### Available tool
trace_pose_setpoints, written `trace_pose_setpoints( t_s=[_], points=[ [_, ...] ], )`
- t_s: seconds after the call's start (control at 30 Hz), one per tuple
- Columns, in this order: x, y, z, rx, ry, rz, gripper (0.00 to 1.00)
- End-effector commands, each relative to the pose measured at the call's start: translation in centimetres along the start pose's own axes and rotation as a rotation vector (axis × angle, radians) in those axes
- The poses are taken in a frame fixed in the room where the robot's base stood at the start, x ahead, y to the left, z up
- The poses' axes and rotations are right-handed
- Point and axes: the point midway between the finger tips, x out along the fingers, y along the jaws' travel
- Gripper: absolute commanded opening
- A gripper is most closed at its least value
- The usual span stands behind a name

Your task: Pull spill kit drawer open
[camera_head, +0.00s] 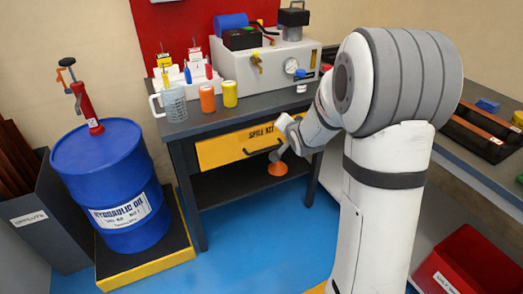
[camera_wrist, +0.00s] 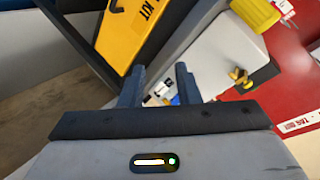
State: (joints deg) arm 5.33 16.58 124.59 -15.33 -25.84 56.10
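The spill kit drawer (camera_head: 222,151) is a yellow front with black lettering, under the grey bench top in the head view. It looks flush with the bench. A dark handle (camera_head: 257,151) shows on its front, partly covered at the right by my gripper (camera_head: 279,150). In the wrist view the yellow drawer front (camera_wrist: 132,38) is at the upper left, with part of the dark handle (camera_wrist: 116,5) at the top edge. My gripper (camera_wrist: 158,88) is open there, its two dark fingers apart with nothing seen between them. The handle is outside the gap.
A grey workbench (camera_head: 185,126) carries a jug (camera_head: 173,104), orange and yellow containers and a pale machine (camera_head: 270,71). An orange round thing (camera_head: 277,169) shows just below my gripper. A blue oil drum (camera_head: 108,185) stands left. Blue floor (camera_head: 260,235) in front is clear.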

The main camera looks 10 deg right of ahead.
Motion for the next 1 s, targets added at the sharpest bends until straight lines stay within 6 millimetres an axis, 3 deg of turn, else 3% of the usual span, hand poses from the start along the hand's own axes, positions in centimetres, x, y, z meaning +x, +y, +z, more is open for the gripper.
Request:
trace_pose_setpoints(
  t_s=[0.03, 0.1, 0.3, 0.43, 0.6, 0.77, 1.0],
  points=[
    [3.6, 2.4, 2.2, 0.062, 0.019, -0.054, 0.29],
    [6.9, 3.6, 3.6, 0.161, 0.045, -0.154, 0.29],
    [13.9, 7.6, 8.2, 0.441, 0.052, -0.444, 0.29],
    [16.1, 9.8, 10.7, 0.584, 0.021, -0.590, 0.29],
    [17.0, 11.2, 12.3, 0.688, -0.013, -0.697, 0.29],
    [17.8, 10.6, 12.2, 0.709, -0.021, -0.725, 0.29],
    [20.8, 8.3, 11.4, 0.707, -0.019, -0.724, 0.29]
  ],
)
